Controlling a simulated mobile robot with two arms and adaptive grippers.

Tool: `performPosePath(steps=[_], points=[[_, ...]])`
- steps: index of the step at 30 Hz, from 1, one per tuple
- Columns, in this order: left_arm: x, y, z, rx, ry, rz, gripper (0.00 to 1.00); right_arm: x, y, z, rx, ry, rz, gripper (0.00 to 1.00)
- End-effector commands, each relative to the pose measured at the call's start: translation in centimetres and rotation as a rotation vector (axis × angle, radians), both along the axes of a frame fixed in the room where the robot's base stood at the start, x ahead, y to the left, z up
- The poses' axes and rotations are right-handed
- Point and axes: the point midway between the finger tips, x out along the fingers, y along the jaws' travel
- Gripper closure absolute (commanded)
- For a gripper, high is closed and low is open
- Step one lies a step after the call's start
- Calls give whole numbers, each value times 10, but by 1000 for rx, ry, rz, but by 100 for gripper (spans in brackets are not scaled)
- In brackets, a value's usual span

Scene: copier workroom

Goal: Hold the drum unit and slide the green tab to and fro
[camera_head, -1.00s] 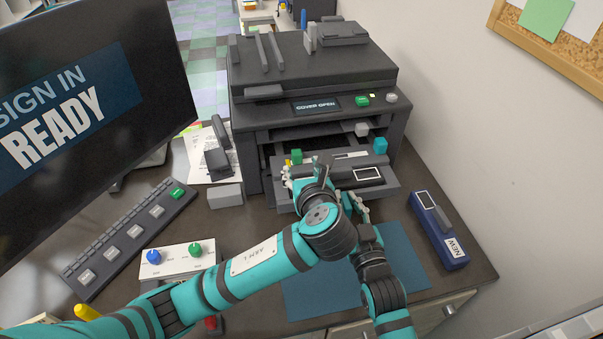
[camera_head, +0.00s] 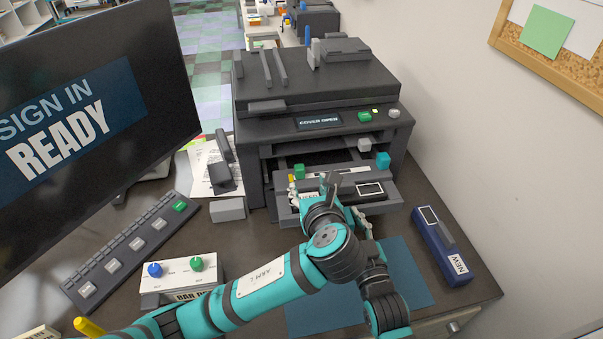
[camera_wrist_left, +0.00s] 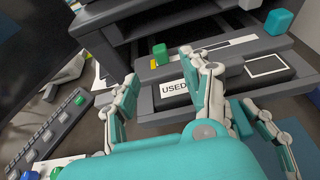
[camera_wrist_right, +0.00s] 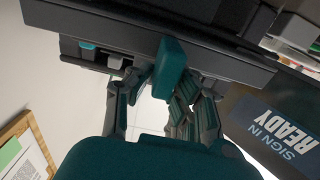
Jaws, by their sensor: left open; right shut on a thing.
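The dark drum unit (camera_wrist_left: 270,84), labelled USED, sits in the printer's open front. The green tab (camera_head: 299,171) stands upright near its left end; it also shows in the left wrist view (camera_wrist_left: 160,52). My left gripper (camera_head: 312,184) is open in front of the tab; in the left wrist view the tab shows between and beyond its spread fingers, apart from them. My right gripper (camera_head: 360,214) is shut on the front of the drum unit, partly hidden behind my left arm. In the right wrist view a teal block (camera_wrist_right: 170,62) shows between its fingers.
The printer (camera_head: 310,75) reads COVER OPEN. A blue box labelled NEW (camera_head: 440,247) lies right of the dark blue mat (camera_head: 410,275). The monitor (camera_head: 95,110), a keyboard (camera_head: 130,243) and a white knob box (camera_head: 182,270) stand left. A wall closes the right side.

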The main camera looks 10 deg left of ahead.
Motion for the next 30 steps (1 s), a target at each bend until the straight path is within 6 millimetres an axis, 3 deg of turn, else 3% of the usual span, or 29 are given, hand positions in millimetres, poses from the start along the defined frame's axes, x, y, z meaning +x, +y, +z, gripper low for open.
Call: performPosePath(steps=[16,21,30], points=[[84,33,-37,1,0,3,52,-1,-1,-6,-7,11,-1,100],[96,38,-43,1,0,3,52,-1,-1,-6,-7,11,-1,100],[99,39,-44,1,-1,1,52,-1,-1,-6,-7,11,-1,100]])
